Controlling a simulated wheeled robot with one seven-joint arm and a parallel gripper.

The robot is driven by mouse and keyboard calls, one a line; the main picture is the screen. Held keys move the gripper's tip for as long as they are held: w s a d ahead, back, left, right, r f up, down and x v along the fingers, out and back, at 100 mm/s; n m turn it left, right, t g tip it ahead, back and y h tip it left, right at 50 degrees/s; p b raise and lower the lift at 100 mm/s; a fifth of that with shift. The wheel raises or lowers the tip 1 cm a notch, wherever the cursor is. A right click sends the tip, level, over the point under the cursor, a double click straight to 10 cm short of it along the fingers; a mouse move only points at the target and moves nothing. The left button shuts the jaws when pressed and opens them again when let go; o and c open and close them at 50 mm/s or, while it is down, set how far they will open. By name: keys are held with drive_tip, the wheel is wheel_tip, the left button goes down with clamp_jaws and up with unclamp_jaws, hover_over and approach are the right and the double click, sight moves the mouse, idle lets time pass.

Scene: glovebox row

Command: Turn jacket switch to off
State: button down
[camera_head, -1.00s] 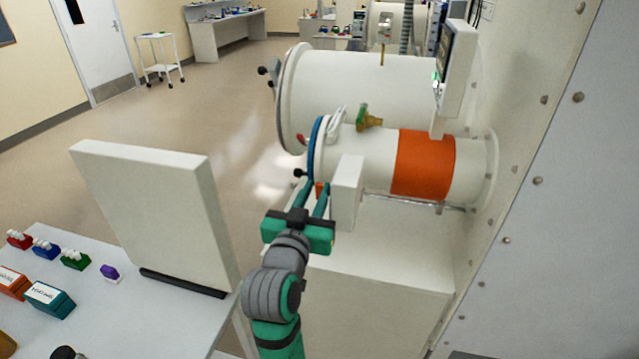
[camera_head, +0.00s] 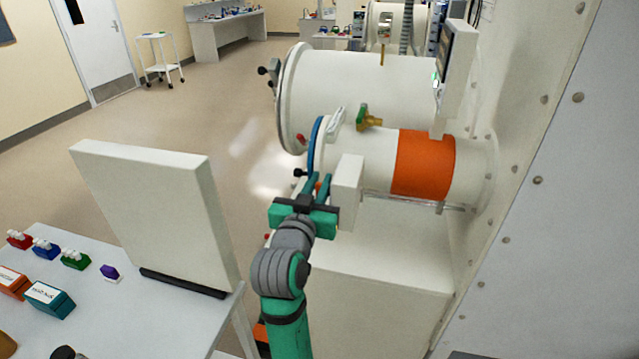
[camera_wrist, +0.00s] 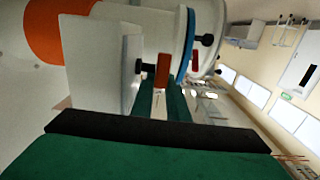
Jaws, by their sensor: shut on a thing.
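The white control box (camera_head: 347,190) hangs at the front of the small white cylinder that wears an orange jacket band (camera_head: 424,164). A small red-orange switch handle (camera_wrist: 162,70) stands out from the box's side in the wrist view. In the head view only a bit of it shows between my fingers. My gripper (camera_head: 317,182) is at the left side of the box. Its two green fingers are shut on the switch handle, one on each side. In the wrist view the box (camera_wrist: 100,60) is just left of the fingers. The handle's base and any markings are hidden or too small to read.
A blue-rimmed door (camera_head: 316,145) with a black knob (camera_head: 299,173) is just beyond my fingertips. A larger white cylinder (camera_head: 350,95) lies behind. A white upright panel (camera_head: 150,210) and a bench with colored blocks stand at left. Open floor lies between.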

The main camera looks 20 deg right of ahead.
drive_tip(key=shift+g, duration=0.4)
drive_tip(key=c, duration=2)
unclamp_jaws()
drive_tip(key=v, duration=1)
drive_tip(key=shift+s, duration=0.4)
drive_tip(key=shift+w+a, duration=0.1)
